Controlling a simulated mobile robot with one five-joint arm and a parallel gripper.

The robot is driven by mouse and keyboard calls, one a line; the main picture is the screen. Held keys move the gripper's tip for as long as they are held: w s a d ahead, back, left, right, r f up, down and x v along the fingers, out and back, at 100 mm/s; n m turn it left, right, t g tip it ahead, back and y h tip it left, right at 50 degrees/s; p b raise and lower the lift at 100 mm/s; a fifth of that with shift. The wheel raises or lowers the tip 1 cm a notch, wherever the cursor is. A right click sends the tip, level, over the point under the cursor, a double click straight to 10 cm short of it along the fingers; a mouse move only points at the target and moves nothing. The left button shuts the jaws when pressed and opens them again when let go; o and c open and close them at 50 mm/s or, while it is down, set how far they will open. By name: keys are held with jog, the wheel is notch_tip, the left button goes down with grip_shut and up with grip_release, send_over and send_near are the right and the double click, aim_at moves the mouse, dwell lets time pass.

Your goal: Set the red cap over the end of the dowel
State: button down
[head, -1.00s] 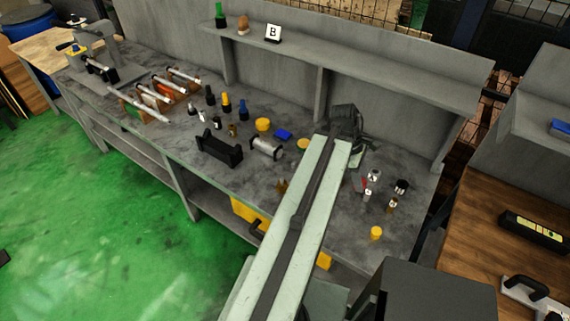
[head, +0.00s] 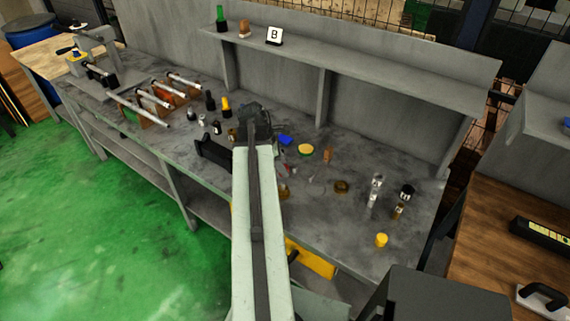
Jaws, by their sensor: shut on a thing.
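My gripper (head: 255,122) is a dark shape at the far end of my pale arm, above the middle of the grey workbench (head: 330,215). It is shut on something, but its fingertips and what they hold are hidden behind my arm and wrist. I cannot make out the red cap in this view. Several pale rods (head: 184,80) lie on orange-brown holders at the left of the bench. I cannot tell which piece is the dowel.
A black block (head: 213,156) stands just left of my arm. A yellow round piece (head: 305,149), a blue piece (head: 286,140) and a brown upright piece (head: 328,155) stand to its right. A yellow cylinder (head: 381,240) is near the front edge. A raised shelf (head: 400,68) runs behind.

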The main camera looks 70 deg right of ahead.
aim_at(282, 183)
jog(key=shift+f, duration=0.15)
jog(key=shift+w+f+b, duration=0.15)
jog(key=shift+f+b, duration=0.7)
jog(key=shift+b, duration=0.15)
jog(key=shift+f+b, duration=2.7)
jog(key=c, duration=0.8)
grip_release()
jog(key=p+v, duration=0.7)
jog(key=v, duration=0.1)
